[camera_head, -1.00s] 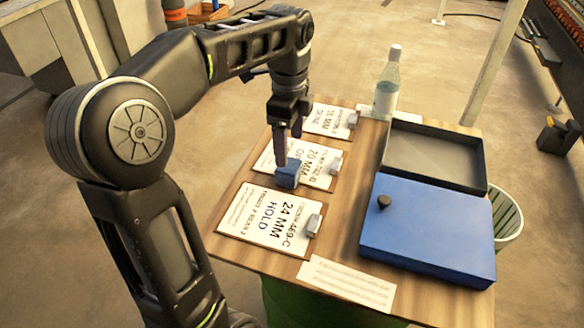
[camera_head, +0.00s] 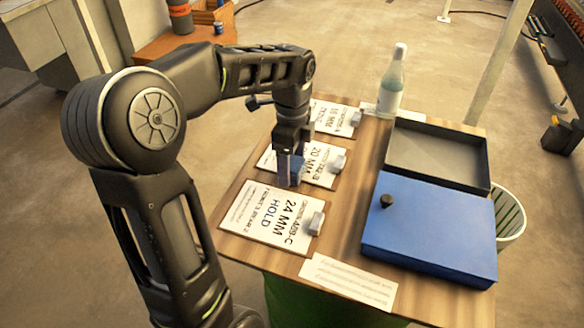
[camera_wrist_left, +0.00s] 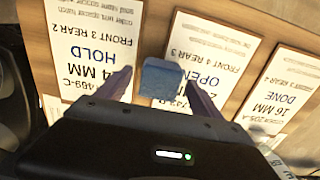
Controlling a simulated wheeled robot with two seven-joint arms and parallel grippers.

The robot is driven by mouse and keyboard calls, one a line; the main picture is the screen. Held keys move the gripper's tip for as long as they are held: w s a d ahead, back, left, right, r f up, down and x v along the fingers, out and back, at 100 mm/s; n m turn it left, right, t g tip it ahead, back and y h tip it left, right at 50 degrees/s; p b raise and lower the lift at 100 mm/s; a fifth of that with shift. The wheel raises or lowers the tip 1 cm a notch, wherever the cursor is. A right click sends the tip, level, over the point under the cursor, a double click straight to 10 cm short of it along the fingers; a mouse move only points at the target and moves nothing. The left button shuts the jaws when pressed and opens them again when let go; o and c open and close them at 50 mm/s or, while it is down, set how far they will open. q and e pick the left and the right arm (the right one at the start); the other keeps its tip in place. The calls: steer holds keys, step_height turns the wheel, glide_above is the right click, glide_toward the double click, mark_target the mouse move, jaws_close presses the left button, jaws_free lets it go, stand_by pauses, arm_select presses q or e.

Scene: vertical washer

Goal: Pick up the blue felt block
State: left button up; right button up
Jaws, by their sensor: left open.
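The blue felt block (camera_head: 297,170) sits on the middle card, the 20 MM one, and is partly hidden by my left gripper (camera_head: 291,172) in the head view. In the left wrist view the block (camera_wrist_left: 163,78) lies between the two spread fingers of my left gripper (camera_wrist_left: 160,88), with a gap visible on the left side. My left gripper points down and is open around the block. I cannot tell whether a finger touches it. My right gripper is not in view.
A 24 MM HOLD card (camera_head: 270,216) lies nearer, and a 16 MM card (camera_head: 335,117) farther back. A bottle (camera_head: 390,85) stands at the table's back. A blue box lid (camera_head: 430,228) with a dark knob and an open dark tray (camera_head: 437,152) fill the right side.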

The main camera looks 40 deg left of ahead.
mark_target(292, 163)
arm_select(q)
steer(key=shift+f, duration=0.45)
steer(key=c, duration=1.6)
steer(key=shift+o, duration=0.2)
steer(key=shift+r, duration=0.15)
step_height(292, 163, up, 10)
steer(key=shift+f+p, duration=0.1)
steer(key=shift+p, duration=0.35)
